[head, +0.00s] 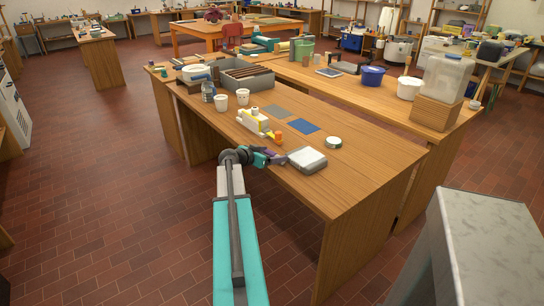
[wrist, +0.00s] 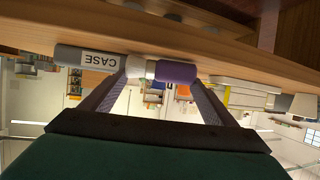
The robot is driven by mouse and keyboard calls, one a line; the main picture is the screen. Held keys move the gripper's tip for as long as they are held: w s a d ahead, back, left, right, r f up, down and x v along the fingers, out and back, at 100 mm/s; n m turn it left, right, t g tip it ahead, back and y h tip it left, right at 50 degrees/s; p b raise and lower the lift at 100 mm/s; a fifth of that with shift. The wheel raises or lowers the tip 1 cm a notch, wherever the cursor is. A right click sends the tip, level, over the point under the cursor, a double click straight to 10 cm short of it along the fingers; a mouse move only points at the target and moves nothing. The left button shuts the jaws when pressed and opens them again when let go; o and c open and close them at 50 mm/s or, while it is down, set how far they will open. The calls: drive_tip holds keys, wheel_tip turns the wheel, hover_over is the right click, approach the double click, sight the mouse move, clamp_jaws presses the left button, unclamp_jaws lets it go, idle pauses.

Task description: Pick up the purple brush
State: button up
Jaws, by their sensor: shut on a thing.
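The purple brush (wrist: 176,72) is between the fingers of my gripper (wrist: 155,88) in the wrist view, with a pale section beside its purple part. My gripper is shut on it. In the head view my gripper (head: 277,159) is at the near edge of the wooden table (head: 350,180), and a little purple of the brush (head: 268,153) shows there. The rest of the brush is hidden by the gripper. I cannot tell whether the brush touches the table.
A pale grey case (head: 307,160) lies close right of my gripper; its label reads CASE in the wrist view (wrist: 88,58). A yellow and white object (head: 257,122), an orange piece (head: 278,135), a blue square (head: 304,126) and a tape roll (head: 333,143) lie behind. The right front tabletop is clear.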

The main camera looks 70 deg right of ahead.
drive_tip(key=shift+a+r+b, duration=0.1)
drive_tip(key=shift+r+b, duration=0.3)
drive_tip(key=shift+r, duration=1.2)
drive_tip(key=s+a+b, duration=0.4)
drive_tip(key=s+a, duration=0.1)
drive_tip(key=a, duration=0.7)
drive_tip(key=shift+s+a+r, duration=0.15)
drive_tip(key=shift+s+r, duration=0.05)
drive_tip(key=shift+r, duration=0.25)
drive_tip(key=b, duration=0.2)
drive_tip(key=a+b, duration=0.1)
drive_tip(key=b, duration=0.2)
drive_tip(key=shift+s+b, duration=0.2)
drive_tip(key=shift+b, duration=0.1)
drive_tip(key=b, duration=0.3)
drive_tip(key=shift+s+a+r, duration=0.1)
drive_tip(key=shift+s+a, duration=0.05)
drive_tip(key=shift+a, duration=0.2)
drive_tip(key=shift+s+a+r+b, duration=0.1)
drive_tip(key=shift+a+r+b, duration=0.15)
drive_tip(key=shift+b, duration=0.6)
drive_tip(key=shift+f, duration=0.1)
